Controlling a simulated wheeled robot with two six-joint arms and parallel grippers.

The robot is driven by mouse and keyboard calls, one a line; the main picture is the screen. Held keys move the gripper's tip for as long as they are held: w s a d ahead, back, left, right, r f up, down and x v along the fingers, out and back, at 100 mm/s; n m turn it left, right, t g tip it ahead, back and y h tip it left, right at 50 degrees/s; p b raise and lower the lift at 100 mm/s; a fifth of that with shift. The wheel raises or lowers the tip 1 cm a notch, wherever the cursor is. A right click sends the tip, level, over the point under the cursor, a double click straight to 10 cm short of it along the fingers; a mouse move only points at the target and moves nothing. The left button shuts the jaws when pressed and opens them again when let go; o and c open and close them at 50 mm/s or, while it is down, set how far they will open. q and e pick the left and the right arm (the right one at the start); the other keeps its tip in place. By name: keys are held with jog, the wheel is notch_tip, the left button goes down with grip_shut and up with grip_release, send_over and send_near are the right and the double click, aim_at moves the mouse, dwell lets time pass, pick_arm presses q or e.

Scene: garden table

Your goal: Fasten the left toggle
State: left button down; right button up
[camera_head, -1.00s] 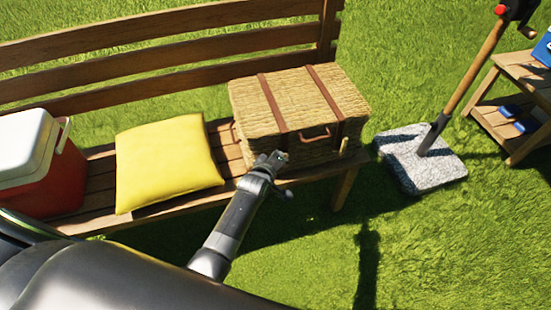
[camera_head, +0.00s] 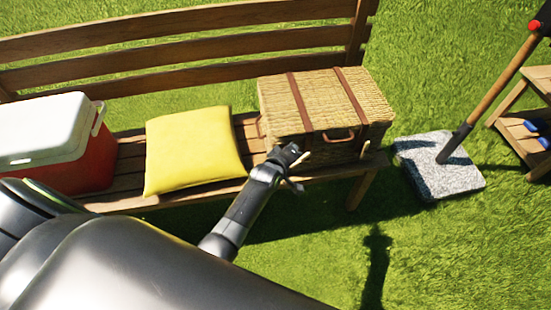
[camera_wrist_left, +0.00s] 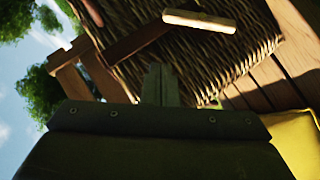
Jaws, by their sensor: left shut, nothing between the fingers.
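A wicker basket (camera_head: 320,100) with two brown straps stands shut on the right end of the bench. My left gripper (camera_head: 296,152) is shut and empty, low at the basket's front near the lower end of the left strap (camera_head: 299,103). In the left wrist view the gripper fingers (camera_wrist_left: 160,85) point at the wicker (camera_wrist_left: 225,55), and a pale wooden toggle (camera_wrist_left: 199,21) lies beyond their tips, apart from them. A brown strap (camera_wrist_left: 137,42) runs beside it. In the head view the gripper partly hides the left toggle's area. My right gripper is out of view.
A yellow cushion (camera_head: 192,150) and a red cooler with a white lid (camera_head: 45,128) sit on the bench (camera_head: 130,165) to the left. A grey stone base (camera_head: 440,165) with a pole stands on the grass to the right. A small wooden table (camera_head: 530,130) is at the right edge.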

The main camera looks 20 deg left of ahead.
pick_arm(q)
jog(key=p+v, duration=0.1)
jog(key=v, duration=0.8)
jog(key=shift+s+d+r, duration=0.15)
jog(key=shift+s+r, duration=0.1)
jog(key=shift+r, duration=0.1)
